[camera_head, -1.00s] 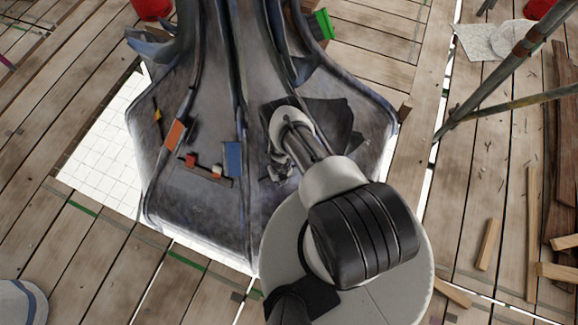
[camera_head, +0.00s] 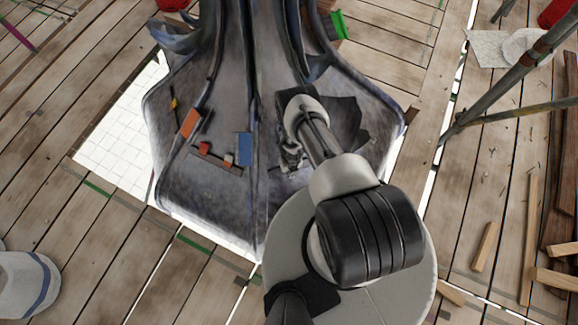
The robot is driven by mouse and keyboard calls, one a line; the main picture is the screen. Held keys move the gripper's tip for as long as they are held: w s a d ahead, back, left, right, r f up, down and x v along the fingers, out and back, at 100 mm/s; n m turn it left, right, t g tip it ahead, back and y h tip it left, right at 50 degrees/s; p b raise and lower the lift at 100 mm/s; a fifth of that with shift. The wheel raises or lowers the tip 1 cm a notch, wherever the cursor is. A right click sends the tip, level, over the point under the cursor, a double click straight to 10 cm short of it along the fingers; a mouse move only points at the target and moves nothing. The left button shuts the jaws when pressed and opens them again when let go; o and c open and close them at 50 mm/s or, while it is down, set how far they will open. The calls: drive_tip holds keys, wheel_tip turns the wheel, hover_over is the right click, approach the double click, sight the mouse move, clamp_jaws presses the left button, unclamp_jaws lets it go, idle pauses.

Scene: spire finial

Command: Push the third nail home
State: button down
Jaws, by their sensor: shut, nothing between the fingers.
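The grey metal spire finial (camera_head: 205,205) with its flared, ribbed base fills the upper middle of the view. My gripper (camera_head: 291,160) is shut with nothing between its fingers. It is at the right part of the flared base, beside a dark jagged patch (camera_head: 345,120). My own arm covers much of this spot, and I cannot tell whether the fingertips touch the metal. No nail can be made out; they are too small or hidden.
On the left face are an orange block (camera_head: 190,123), a blue block (camera_head: 245,149), a red block (camera_head: 204,148) and a dark ledge. Weathered planks (camera_head: 60,220) surround the finial. Scaffold poles (camera_head: 510,70) and loose timber (camera_head: 485,247) lie right. A white bucket-like object (camera_head: 25,283) stands lower left.

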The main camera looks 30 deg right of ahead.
wheel_tip(320, 180, up, 7)
drive_tip(key=p, duration=0.5)
drive_tip(key=shift+s+f+p, duration=0.2)
drive_tip(key=shift+s+p, duration=0.05)
drive_tip(key=shift+p, duration=0.15)
